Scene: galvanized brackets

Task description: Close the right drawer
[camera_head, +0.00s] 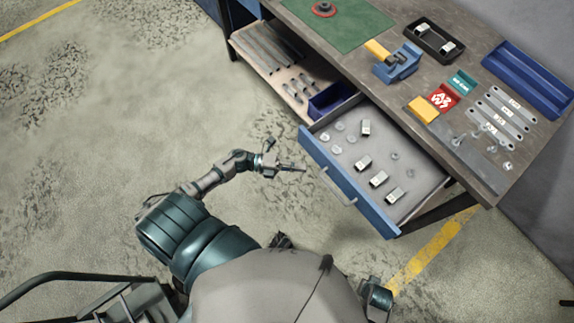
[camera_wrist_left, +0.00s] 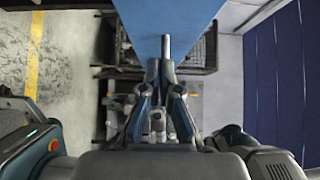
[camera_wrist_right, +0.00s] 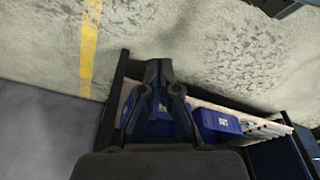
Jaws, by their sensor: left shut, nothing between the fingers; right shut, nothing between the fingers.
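The right drawer (camera_head: 420,186) is pulled out from under the workbench, its blue front (camera_head: 375,208) facing me. Metal brackets and round washers lie inside. The drawer has a light bar handle (camera_head: 338,189). My left gripper (camera_head: 303,169) is shut and empty, a little left of the handle in the head view. In the left wrist view, its fingertips (camera_wrist_left: 165,66) point at the blue front (camera_wrist_left: 170,18) and its handle (camera_wrist_left: 166,45); I cannot tell whether they touch. My right gripper (camera_wrist_right: 158,68) is shut and empty in its wrist view, and I cannot make it out in the head view.
The workbench top (camera_head: 400,98) carries a green mat (camera_head: 345,22), a blue-and-yellow tool (camera_head: 395,60), a black tray (camera_head: 434,42) and a blue tray (camera_head: 527,78). Floor left of the drawer is clear.

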